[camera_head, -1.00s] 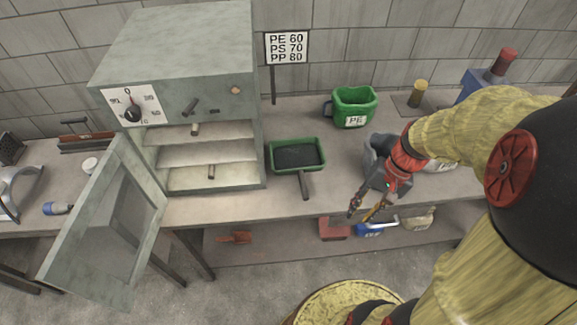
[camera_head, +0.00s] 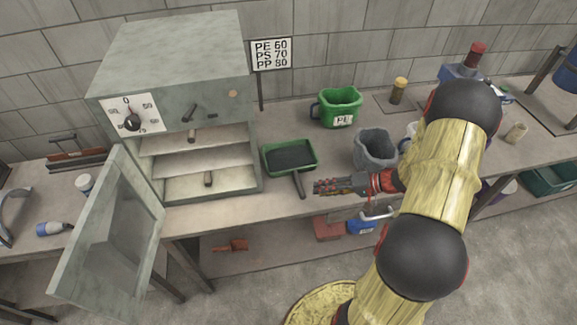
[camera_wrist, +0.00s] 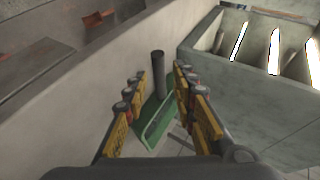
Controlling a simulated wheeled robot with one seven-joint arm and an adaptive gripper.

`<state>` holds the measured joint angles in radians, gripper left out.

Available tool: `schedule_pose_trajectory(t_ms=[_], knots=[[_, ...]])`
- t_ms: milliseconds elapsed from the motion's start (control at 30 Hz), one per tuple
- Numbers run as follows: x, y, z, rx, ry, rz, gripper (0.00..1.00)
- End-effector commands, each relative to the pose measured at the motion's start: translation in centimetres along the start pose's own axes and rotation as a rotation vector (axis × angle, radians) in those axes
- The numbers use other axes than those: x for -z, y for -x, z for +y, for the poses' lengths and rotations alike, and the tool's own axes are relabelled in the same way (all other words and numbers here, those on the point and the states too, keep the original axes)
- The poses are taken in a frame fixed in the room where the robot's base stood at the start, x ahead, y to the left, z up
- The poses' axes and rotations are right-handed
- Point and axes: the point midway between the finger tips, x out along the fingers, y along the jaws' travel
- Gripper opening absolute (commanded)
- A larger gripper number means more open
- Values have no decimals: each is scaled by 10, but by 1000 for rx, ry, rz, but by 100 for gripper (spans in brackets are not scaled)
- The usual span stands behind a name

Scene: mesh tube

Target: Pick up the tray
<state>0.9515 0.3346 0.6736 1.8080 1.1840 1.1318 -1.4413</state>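A green tray (camera_head: 314,165) with a dark inside lies flat on the bench, right of the grey oven. Its dark handle (camera_head: 299,184) points toward the bench's front edge. My gripper (camera_head: 318,186) is just right of the handle, reaching left across the bench front. In the wrist view, my gripper's yellow fingers (camera_wrist: 158,82) are spread apart and empty. The tray's green rim (camera_wrist: 151,136) and upright-looking handle (camera_wrist: 158,72) show in the gap between them. I cannot tell whether a finger touches the handle.
The oven (camera_head: 176,62) stands left with its door (camera_head: 108,235) open and dark handles on its shelves. A sign (camera_head: 271,54) stands behind.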

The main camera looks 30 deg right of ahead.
Motion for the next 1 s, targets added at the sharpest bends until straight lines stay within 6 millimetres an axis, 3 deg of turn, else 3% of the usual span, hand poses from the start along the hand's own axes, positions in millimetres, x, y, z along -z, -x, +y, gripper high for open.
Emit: schedule_pose_trajectory(t_ms=[367, 700, 1000], knots=[[2, -32, 1, 1, 32, -5, 27], [11, -74, 3, 0, 30, -6, 27], [12, -78, 3, -1, 30, -3, 27]])
